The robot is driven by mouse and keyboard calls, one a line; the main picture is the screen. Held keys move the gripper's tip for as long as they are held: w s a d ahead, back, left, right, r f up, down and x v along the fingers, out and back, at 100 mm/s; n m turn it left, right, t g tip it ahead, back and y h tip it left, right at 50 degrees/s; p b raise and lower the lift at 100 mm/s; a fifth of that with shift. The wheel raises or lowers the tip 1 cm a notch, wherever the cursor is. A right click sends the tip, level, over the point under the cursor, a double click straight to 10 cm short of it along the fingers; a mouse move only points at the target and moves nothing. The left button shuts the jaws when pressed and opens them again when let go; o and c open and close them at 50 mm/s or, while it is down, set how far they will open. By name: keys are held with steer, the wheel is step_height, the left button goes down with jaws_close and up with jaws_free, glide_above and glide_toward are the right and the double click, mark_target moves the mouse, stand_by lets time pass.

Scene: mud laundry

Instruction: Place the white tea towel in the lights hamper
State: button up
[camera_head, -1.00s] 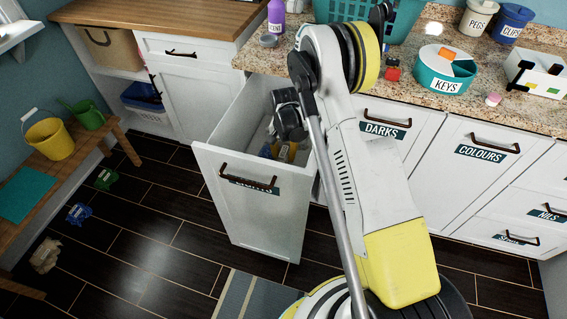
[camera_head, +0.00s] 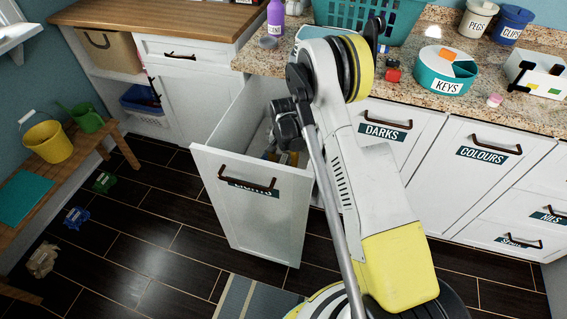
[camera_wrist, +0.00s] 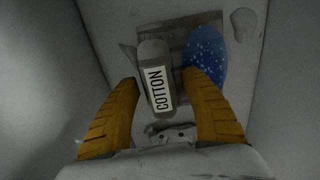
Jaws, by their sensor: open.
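The pulled-out white hamper drawer (camera_head: 250,225) stands open below the counter. Its label (camera_head: 252,188) is partly covered by the handle and cannot be read surely. My gripper (camera_head: 284,157) is down inside it, largely hidden by its walls and my arm. In the wrist view my gripper (camera_wrist: 163,82) has its yellow fingers spread wide and holds nothing. Beyond and between them are a grey bottle marked COTTON (camera_wrist: 157,80) and a blue speckled object (camera_wrist: 206,58). A small pale object (camera_wrist: 172,132) lies nearer. I cannot identify a white tea towel in either view.
A teal basket (camera_head: 370,25) and a KEYS tub (camera_head: 446,75) stand on the counter. A bench with a yellow bucket (camera_head: 48,140) is at left. Several small items lie on the floor.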

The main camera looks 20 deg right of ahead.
step_height(320, 180, up, 12)
steer(key=p, duration=0.4)
steer(key=shift+p, duration=0.3)
steer(key=s+a+r+n+t, duration=0.15)
steer(key=s+r, duration=0.35)
steer(key=r, duration=0.7)
steer(key=s+r+n+t, duration=0.2)
steer(key=s+r, duration=0.2)
steer(key=r, duration=0.7)
steer(key=s+a+r+n+t, duration=0.1)
steer(key=s+r+n+t, duration=0.1)
steer(key=s, duration=0.7)
steer(key=s+r+n+t, duration=0.1)
steer(key=s+r, duration=0.3)
steer(key=s, duration=0.5)
steer(key=shift+s+a+n+t, duration=0.2)
steer(key=shift+a+n+t, duration=0.15)
